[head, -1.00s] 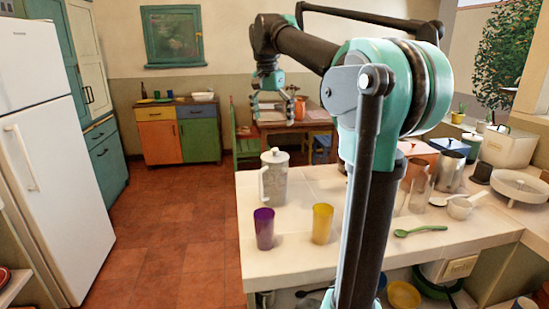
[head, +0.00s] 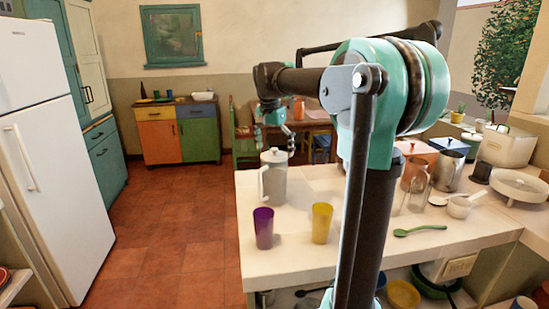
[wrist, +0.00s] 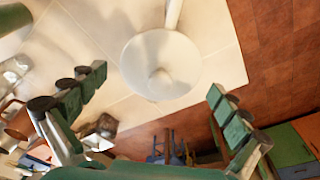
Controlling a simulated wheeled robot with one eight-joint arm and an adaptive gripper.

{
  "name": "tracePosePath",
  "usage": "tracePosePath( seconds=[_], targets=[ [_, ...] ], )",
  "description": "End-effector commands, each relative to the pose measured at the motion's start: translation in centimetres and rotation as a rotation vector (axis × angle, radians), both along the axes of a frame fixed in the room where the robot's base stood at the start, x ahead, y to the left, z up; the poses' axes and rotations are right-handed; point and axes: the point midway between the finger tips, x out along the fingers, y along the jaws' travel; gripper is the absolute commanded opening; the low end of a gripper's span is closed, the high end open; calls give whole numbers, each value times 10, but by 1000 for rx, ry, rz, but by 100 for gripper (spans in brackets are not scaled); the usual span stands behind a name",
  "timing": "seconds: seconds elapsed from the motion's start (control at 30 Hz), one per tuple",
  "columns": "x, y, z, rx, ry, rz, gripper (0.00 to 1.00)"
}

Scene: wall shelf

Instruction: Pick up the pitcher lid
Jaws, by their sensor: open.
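The pitcher lid (head: 274,155) is a white round lid with a small knob, seated on top of the pitcher (head: 273,184) near the counter's left back corner. In the wrist view the lid (wrist: 160,64) shows from above as a white disc, with the pitcher's white handle (wrist: 173,14) sticking out at the top of the picture. My gripper (head: 276,147) is just above and around the lid's height in the head view. Contact with the lid is not visible.
A purple cup (head: 263,228) and a yellow cup (head: 321,223) stand in front of the pitcher on the white counter (head: 285,262). Glass jars, a metal canister (head: 448,171) and a green spoon (head: 420,230) are at the right. Open floor lies left of the counter.

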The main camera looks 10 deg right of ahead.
Motion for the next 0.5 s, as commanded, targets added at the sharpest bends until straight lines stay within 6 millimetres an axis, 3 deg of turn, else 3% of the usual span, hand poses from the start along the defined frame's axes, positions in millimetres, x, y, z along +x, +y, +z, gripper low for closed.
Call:
tracePosePath(
  seconds=[0.17, 0.5],
  targets=[
    [0, 0, 0, 0, 0, 0, 98],
    [0, 0, 0, 0, 0, 0, 55]
  ],
)
